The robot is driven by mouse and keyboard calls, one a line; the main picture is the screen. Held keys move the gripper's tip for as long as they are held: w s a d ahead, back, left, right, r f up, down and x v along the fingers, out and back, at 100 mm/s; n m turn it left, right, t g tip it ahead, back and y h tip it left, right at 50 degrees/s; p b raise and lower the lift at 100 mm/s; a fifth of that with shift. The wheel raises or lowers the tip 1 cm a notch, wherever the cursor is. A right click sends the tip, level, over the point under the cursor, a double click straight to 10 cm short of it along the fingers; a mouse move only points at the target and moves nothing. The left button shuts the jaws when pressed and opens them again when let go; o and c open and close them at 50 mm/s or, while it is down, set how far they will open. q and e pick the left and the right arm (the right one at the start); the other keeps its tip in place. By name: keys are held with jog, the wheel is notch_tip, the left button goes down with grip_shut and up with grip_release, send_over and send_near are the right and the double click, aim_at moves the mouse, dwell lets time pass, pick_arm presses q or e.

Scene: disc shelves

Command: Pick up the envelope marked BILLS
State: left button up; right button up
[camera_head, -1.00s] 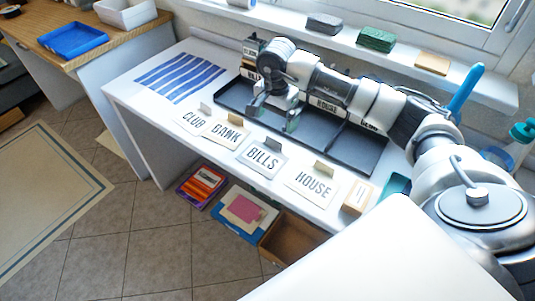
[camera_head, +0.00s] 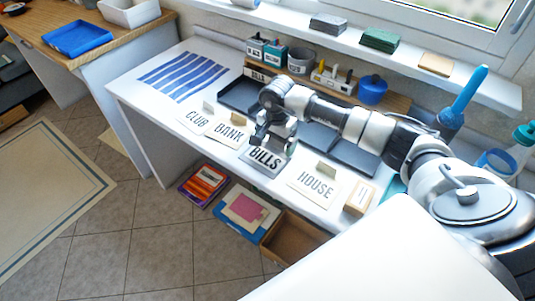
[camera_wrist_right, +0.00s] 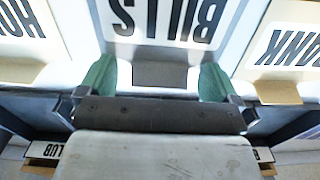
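The BILLS envelope (camera_head: 265,160) lies on the white table near its front edge, between the BANK envelope (camera_head: 228,133) and the HOUSE envelope (camera_head: 315,187). In the wrist view the BILLS envelope (camera_wrist_right: 235,30) is upside down at the top, with a grey tab (camera_wrist_right: 160,76) below its lettering. My right gripper (camera_head: 267,143) is low over the tab end of this envelope. In the wrist view its green-padded fingers (camera_wrist_right: 157,80) stand apart, one on each side of the tab, with small gaps. My left gripper is not in view.
The CLUB envelope (camera_head: 195,120) lies at the left. A dark divided tray (camera_head: 354,155) is behind the envelopes, partly hidden by my right arm. A small box (camera_head: 359,199) stands right of HOUSE. A wooden rack with small items and a blue pot (camera_head: 372,90) are at the back.

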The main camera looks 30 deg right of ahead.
jog(key=c, duration=0.9)
jog(key=shift+c, duration=0.2)
